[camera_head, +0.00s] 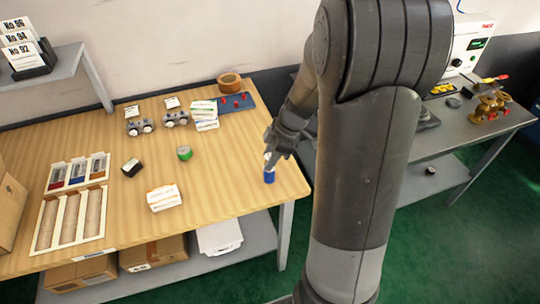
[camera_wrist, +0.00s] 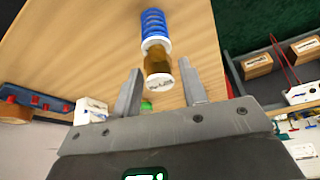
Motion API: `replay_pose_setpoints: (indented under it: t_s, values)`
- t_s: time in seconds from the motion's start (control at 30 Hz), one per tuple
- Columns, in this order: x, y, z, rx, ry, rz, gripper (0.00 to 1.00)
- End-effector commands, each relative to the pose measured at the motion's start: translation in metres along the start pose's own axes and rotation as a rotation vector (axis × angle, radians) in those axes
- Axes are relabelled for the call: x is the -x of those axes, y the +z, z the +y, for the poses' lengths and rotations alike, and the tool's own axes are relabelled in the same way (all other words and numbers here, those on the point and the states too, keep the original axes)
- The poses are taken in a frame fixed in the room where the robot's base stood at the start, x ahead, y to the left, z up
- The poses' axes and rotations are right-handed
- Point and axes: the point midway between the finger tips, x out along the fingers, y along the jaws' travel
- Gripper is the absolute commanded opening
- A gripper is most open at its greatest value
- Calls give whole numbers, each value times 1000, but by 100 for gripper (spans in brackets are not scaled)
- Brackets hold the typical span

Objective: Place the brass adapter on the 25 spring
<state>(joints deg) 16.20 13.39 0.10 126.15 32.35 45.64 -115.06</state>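The blue spring (camera_wrist: 154,20) stands near the right edge of the wooden table; it also shows in the head view (camera_head: 269,177). I cannot read a 25 on it. The brass adapter (camera_wrist: 157,60) is in line with the spring at its near end, with a white ring between them, and appears to sit on it. Its facing end is white with small unreadable marks. My gripper (camera_wrist: 160,68) is open, its fingers on either side of the adapter with gaps showing. In the head view my gripper (camera_head: 274,150) is above the spring and partly hides the adapter.
On the table (camera_head: 225,175) are a green round item (camera_head: 184,153), a dark block (camera_head: 131,167), a white card (camera_head: 164,198), and a spring tray (camera_head: 78,186). A blue board with red pegs (camera_head: 236,103) lies at the back. A grey bench (camera_head: 470,130) stands right.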

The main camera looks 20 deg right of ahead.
Motion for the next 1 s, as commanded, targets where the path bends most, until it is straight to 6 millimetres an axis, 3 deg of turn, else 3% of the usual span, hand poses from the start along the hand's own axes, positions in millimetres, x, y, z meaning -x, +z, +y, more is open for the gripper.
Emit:
replay_pose_setpoints:
  t_s: [0.43,0.8,1.0]
  values:
    - [9,-1,1,0,3,0,46]
    - [84,-1,1,0,4,0,46]
    - [114,-1,1,1,3,0,46]
